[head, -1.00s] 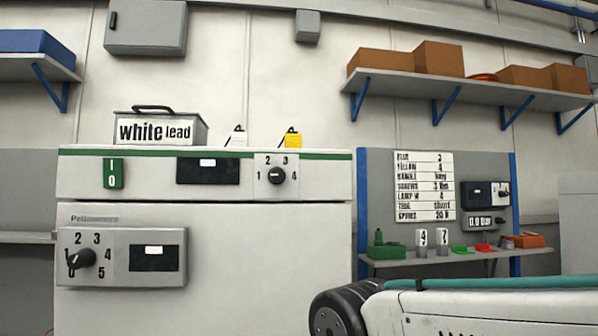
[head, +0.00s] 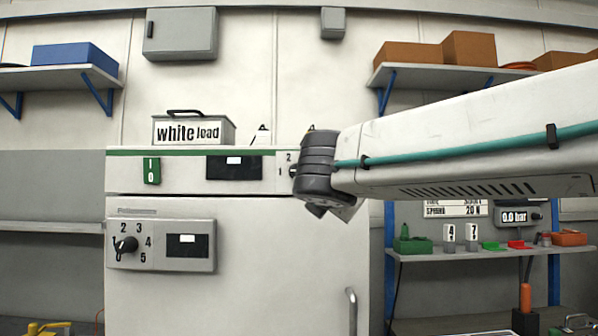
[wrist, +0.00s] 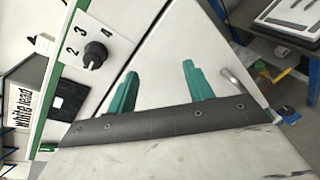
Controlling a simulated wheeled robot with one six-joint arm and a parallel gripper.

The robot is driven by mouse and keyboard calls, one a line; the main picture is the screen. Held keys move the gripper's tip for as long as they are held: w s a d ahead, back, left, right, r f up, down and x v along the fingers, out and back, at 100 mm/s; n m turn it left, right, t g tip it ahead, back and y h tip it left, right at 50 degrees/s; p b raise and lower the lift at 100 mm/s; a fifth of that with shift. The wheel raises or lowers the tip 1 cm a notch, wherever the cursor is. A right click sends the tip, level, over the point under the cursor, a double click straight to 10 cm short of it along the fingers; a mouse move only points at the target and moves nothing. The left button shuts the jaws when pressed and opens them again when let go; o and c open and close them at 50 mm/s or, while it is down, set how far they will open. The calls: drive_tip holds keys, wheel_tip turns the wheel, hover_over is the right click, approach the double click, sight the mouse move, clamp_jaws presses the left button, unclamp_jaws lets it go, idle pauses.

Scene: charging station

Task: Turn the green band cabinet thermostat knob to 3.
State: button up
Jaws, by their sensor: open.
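The green band cabinet (head: 240,240) is white with a green stripe along its top. In the head view, my arm covers most of its thermostat knob and dial at the upper right. In the wrist view, the black thermostat knob (wrist: 95,54) shows at the upper left, with 2, 3 and 4 printed around it; I cannot tell clearly which number it points at. My gripper (wrist: 160,68) has two green fingers, spread apart with nothing between them. The knob lies left of the fingers, apart from them. The fingers do not show in the head view.
A lower panel (head: 198,255) carries another black knob (head: 126,245) marked 0 to 5. A green switch (head: 152,171) and a dark display sit on the band panel. A white lead box (head: 225,131) stands on top. A cabinet handle (wrist: 232,78) shows right of the fingers.

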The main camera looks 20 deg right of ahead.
drive_tip(key=w+a+r+n+t+y, duration=0.1)
drive_tip(key=w+a+r+n+t, duration=0.2)
drive_tip(key=a+r+n, duration=0.3)
drive_tip(key=x, duration=0.8)
drive_tip(key=shift+d+r, duration=0.35)
drive_tip(key=shift+d, duration=0.05)
drive_tip(key=c, duration=1)
